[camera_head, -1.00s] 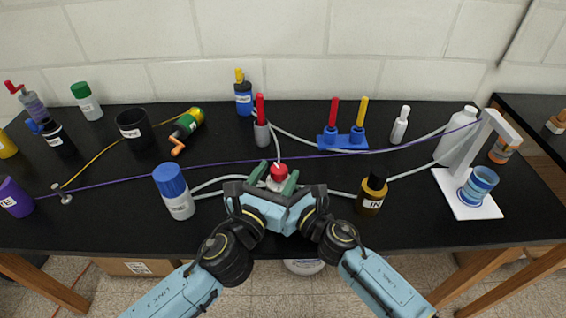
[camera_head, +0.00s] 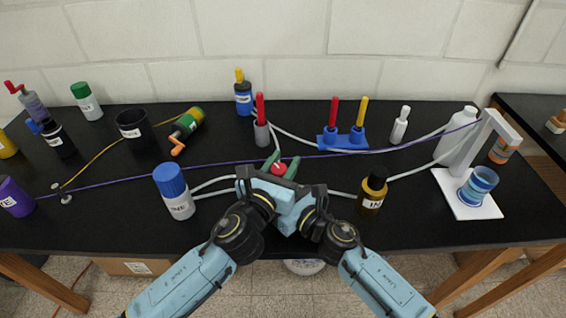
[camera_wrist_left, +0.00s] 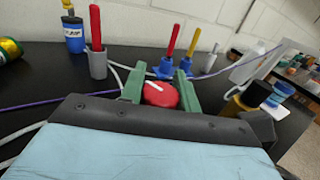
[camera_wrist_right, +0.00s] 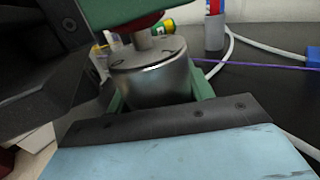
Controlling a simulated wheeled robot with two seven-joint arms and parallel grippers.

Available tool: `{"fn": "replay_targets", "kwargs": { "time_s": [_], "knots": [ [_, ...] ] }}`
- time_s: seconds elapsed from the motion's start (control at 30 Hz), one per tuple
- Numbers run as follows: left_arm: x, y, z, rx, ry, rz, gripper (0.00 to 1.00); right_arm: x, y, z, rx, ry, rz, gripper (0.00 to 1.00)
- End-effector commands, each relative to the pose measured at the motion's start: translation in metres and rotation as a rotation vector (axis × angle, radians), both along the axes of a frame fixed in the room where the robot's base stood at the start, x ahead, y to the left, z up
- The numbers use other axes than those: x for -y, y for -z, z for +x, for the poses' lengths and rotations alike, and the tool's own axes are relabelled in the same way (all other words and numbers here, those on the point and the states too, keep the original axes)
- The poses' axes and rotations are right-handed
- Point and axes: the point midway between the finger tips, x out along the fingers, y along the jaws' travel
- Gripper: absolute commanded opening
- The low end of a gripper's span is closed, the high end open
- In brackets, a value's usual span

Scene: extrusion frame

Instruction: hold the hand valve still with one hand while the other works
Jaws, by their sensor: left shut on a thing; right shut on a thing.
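The hand valve has a red knob (camera_head: 278,169) with a white mark, above a silver cylindrical body (camera_wrist_right: 152,84). It stands near the front middle of the black bench. My left gripper (camera_wrist_left: 160,88) is shut on the red knob, with a green finger on either side. My right gripper (camera_wrist_right: 158,92) is shut on the silver body below, its green fingers at the sides. In the head view the body and right fingers are hidden under the left gripper.
A blue-capped bottle (camera_head: 175,190) stands left of the grippers and an amber bottle (camera_head: 372,190) right. White tubing (camera_head: 212,185) and a purple line (camera_head: 225,161) run across the bench. A grey holder with a red handle (camera_head: 261,125) and a blue stand (camera_head: 342,142) are behind.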

Motion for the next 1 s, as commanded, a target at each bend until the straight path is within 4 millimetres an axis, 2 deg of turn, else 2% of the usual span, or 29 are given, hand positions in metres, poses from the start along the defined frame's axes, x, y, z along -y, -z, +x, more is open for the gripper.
{"fn": "replay_targets", "kwargs": {
  "time_s": [0.37, 1.0],
  "knots": [
    [0.0012, -0.0004, 0.0, 0.006, 0.084, 0.005, 0.09, 0.0002, 0.0004, -0.0001, -0.001, 0.0, 0.0, 0.26],
    [0.0088, -0.0001, -0.0068, 0.0, 0.596, 0.001, 0.09, -0.0004, 0.0004, -0.0003, -0.001, -0.001, 0.0, 0.26]
  ]
}}
